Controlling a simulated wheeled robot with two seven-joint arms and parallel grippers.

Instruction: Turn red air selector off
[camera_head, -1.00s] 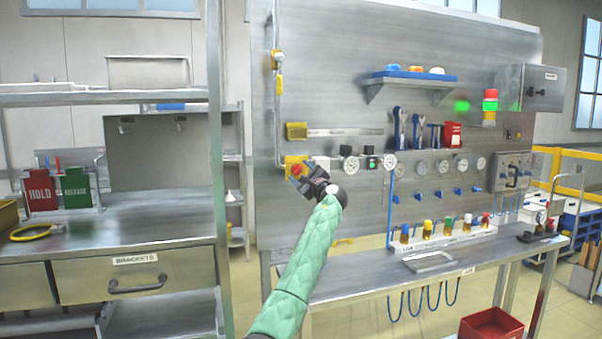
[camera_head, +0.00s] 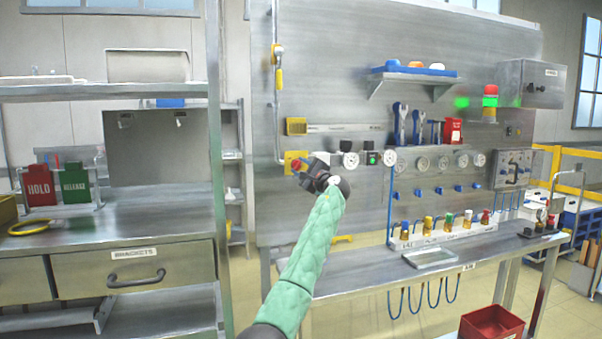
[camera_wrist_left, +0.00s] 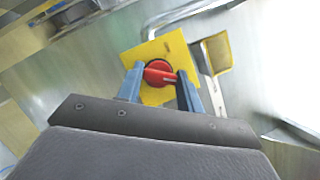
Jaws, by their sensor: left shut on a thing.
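The red air selector (camera_wrist_left: 158,72) is a red knob on a yellow square plate (camera_wrist_left: 150,50), seen in the left wrist view. In the head view the selector (camera_head: 296,166) is partly hidden by my left gripper (camera_head: 303,170), on the lower left of the steel panel. In the wrist view my left gripper (camera_wrist_left: 160,85) has its two blue-grey fingers on either side of the red knob, shut on it. The knob's handle lies nearly level in that picture, tilted slightly. My right gripper is not in view.
The steel panel (camera_head: 330,215) carries gauges (camera_head: 424,164), blue valves and a small shelf (camera_head: 412,80). A yellow-handled valve (camera_head: 279,78) on a pipe is above the selector. A bench (camera_head: 350,265) runs below. A shelving unit stands at the left.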

